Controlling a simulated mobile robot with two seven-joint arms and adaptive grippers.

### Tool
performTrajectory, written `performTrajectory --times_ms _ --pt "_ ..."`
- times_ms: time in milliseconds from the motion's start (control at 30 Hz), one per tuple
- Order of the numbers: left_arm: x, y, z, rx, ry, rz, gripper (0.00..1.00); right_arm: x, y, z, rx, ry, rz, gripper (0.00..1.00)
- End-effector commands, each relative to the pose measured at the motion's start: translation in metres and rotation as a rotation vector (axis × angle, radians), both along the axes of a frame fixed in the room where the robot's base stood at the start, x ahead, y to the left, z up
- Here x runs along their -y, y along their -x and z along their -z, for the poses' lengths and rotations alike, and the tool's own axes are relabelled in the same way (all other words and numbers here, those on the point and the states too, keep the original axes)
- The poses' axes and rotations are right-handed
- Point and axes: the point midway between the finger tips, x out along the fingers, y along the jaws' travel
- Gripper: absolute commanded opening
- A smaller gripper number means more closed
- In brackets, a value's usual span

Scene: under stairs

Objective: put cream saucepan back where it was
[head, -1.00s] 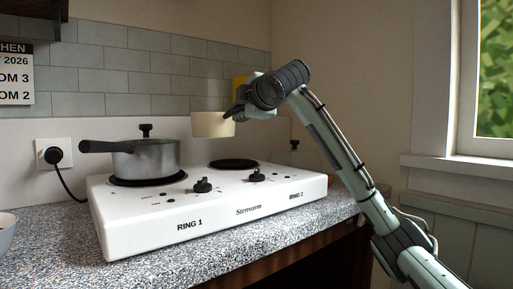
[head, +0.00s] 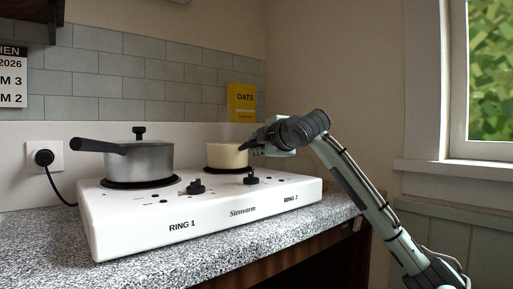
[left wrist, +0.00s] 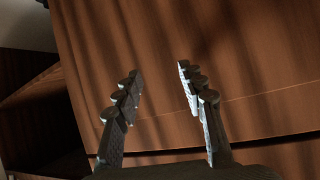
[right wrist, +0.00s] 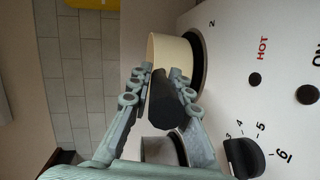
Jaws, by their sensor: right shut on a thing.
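The cream saucepan (head: 226,156) is upright at the right-hand ring of the white two-ring cooker (head: 130,220), with the dark ring (head: 214,169) showing around its base. It also shows in the right wrist view (right wrist: 174,58). My right gripper (head: 254,147) is shut on the saucepan's dark handle (right wrist: 163,100), to the right of the pan. Whether the base fully rests on the ring is hard to tell. My left gripper (left wrist: 158,85) is open and empty in front of brown wood panels, outside the head view.
A grey saucepan (head: 145,160) with a lid stands on the left ring, its handle pointing left. A yellow oats box (head: 241,102) stands behind the cream saucepan. Two black knobs (head: 196,187) are on the cooker's front. Speckled worktop (head: 50,240) is clear at front left.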

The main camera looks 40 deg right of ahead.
Motion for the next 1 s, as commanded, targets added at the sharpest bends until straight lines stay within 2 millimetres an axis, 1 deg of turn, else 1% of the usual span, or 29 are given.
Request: performTrajectory --times_ms 200,367,400,533,867,967,1000 --pt "0.0004 -0.0003 -0.0008 0.002 0.002 0.001 0.40 0.0003 0.0006 -0.0025 0.006 0.000 0.001 0.00" --pt "0.0017 -0.0013 -0.0020 0.011 0.005 0.003 0.40 0.0004 0.0004 0.0012 0.005 0.001 0.000 0.00" --pt "0.0020 -0.0014 -0.0025 0.013 0.005 0.003 0.40 0.0002 -0.0001 0.0028 -0.001 0.000 0.001 0.24" --pt "0.0018 -0.0014 -0.0022 0.012 0.005 0.003 0.40 0.0002 -0.0001 0.0027 -0.001 0.000 0.001 0.40" --pt "0.0014 -0.0011 -0.0021 0.008 0.004 0.002 0.40 0.0000 0.0000 -0.0002 0.000 0.000 0.000 0.40" --pt "-0.0012 0.0011 0.0003 -0.012 -0.004 -0.003 0.40 0.0001 -0.0006 -0.0012 0.000 0.001 0.001 0.40" --pt "-0.0055 0.0044 0.0050 -0.038 -0.014 -0.010 0.40 0.0000 -0.0011 -0.0016 -0.001 0.001 0.000 0.40"
